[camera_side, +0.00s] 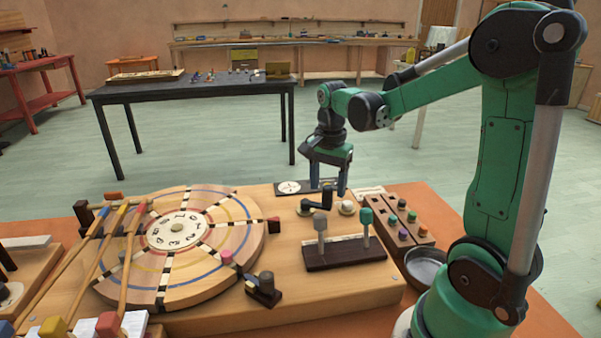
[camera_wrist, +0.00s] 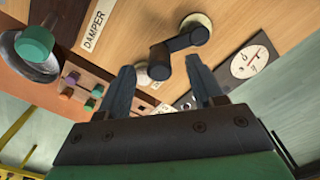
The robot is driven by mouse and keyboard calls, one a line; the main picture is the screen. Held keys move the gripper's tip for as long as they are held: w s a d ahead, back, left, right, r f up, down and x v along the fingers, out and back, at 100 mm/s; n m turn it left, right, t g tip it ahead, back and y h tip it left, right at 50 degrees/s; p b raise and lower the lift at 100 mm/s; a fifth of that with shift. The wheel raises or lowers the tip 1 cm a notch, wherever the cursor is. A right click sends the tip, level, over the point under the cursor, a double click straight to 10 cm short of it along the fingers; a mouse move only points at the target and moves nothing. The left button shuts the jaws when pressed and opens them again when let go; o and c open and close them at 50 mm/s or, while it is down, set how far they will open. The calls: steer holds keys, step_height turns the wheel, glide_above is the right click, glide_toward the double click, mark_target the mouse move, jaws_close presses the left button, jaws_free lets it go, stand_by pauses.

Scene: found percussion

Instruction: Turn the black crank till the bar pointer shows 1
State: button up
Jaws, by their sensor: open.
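The black crank (camera_side: 318,204) sits on the wooden board, with a short arm and an upright handle at one end. In the wrist view the crank (camera_wrist: 180,41) runs from a pale round base down to its handle end, which lies between my fingertips in the picture. My gripper (camera_side: 329,184) is open and points down over the handle; its fingers (camera_wrist: 160,68) stand apart with nothing clamped. Whether they touch the handle, I cannot tell. A white round dial (camera_side: 289,187) on a dark plate lies behind the crank; it also shows in the wrist view (camera_wrist: 250,61), its reading too small to tell.
A large segmented wooden disc (camera_side: 200,270) with mallets over it fills the left. A dark block with two upright levers (camera_side: 345,252) stands in front of the crank. A box with coloured knobs (camera_side: 400,222) and a metal bowl (camera_side: 425,264) are to the right.

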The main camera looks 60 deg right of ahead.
steer(key=shift+f, duration=1)
jaws_close()
